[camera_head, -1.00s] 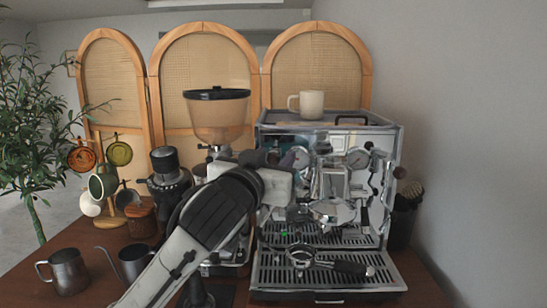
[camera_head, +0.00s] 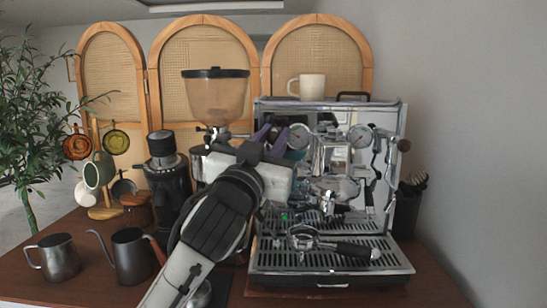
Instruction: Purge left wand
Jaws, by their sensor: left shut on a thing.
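The chrome espresso machine (camera_head: 335,120) stands on the wooden counter. My left gripper (camera_head: 274,140) reaches in from the lower left to the machine's upper left front. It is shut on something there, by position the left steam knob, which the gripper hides. The matching right knob (camera_head: 403,145) shows at the machine's right side. The left wand is not clearly visible; my gripper and arm cover that area. A metal wand (camera_head: 369,198) hangs at the right side of the front. My right gripper is not in view.
A portafilter (camera_head: 304,238) lies on the drip tray (camera_head: 280,264), its black handle pointing right. A cream mug (camera_head: 311,87) stands on the machine. A grinder (camera_head: 217,98) stands behind my arm. A steel pitcher (camera_head: 59,257) and a gooseneck kettle (camera_head: 133,255) stand at left.

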